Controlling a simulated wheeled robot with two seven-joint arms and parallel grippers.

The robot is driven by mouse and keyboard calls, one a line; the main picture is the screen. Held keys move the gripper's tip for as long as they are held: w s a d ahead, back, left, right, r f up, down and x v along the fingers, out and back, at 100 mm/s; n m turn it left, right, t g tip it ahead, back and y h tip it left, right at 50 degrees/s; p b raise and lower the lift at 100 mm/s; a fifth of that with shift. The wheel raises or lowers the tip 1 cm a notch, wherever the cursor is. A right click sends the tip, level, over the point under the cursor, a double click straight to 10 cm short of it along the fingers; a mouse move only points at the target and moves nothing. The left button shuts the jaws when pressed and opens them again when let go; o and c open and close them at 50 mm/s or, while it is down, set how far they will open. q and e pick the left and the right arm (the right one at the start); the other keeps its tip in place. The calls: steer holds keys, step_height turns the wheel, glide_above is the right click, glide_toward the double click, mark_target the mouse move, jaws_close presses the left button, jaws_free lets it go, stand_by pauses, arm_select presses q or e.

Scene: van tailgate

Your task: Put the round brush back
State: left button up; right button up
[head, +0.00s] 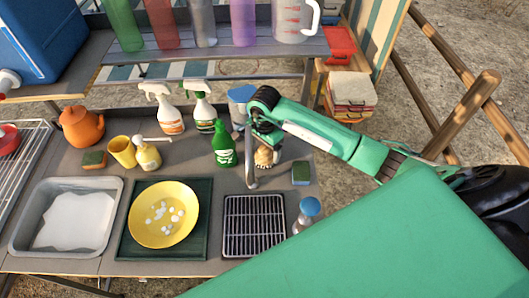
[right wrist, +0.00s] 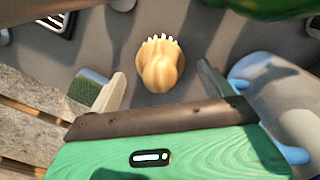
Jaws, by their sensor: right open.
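The round brush (head: 264,157), with a tan rounded body and pale bristles, stands on the grey counter behind the drain grid. It also shows in the right wrist view (right wrist: 160,68), below and ahead of the jaws, with its bristles pointing away from my palm. My right gripper (head: 266,147) is above the brush, its fingers apart on either side. In the right wrist view the open jaws (right wrist: 162,84) hold nothing, and counter shows between each finger and the brush. In the head view my wrist partly hides the jaws. My left gripper is not in view.
In front are a black drain grid (head: 254,222), a blue-topped shaker (head: 308,209) and a yellow bowl (head: 143,222).

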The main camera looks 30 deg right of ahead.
mark_target(264, 148)
step_height(264, 148, up, 9)
steer(key=b, duration=0.2)
steer(key=shift+f+b, duration=0.15)
steer(key=shift+b, duration=0.25)
steer(key=shift+r, duration=0.45)
